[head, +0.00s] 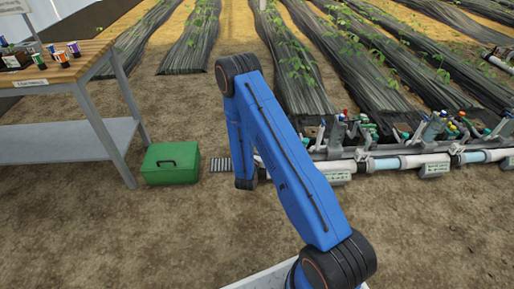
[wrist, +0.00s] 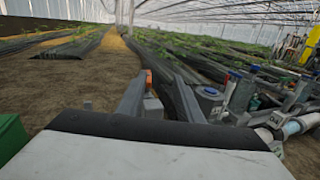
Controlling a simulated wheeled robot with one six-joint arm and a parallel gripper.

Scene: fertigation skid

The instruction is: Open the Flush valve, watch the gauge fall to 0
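The fertigation skid runs along the right in the head view, with a pale pipe (head: 400,162) and upright grey fittings with coloured caps. A blue-topped fitting (wrist: 209,95) stands right of my gripper in the wrist view. I cannot tell which part is the Flush valve, and no gauge face is readable. My gripper (wrist: 158,97) shows two grey fingers set apart. A small grey part with an orange top (wrist: 149,80) appears between them; I cannot tell whether it touches either finger. In the head view my blue arm hides most of the gripper, near the skid's left end.
A green box (head: 171,163) sits on the soil left of my arm. A wooden-topped bench (head: 60,68) with small coloured containers stands at the left. Black-covered plant rows lie behind the skid. Bare soil is free in front.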

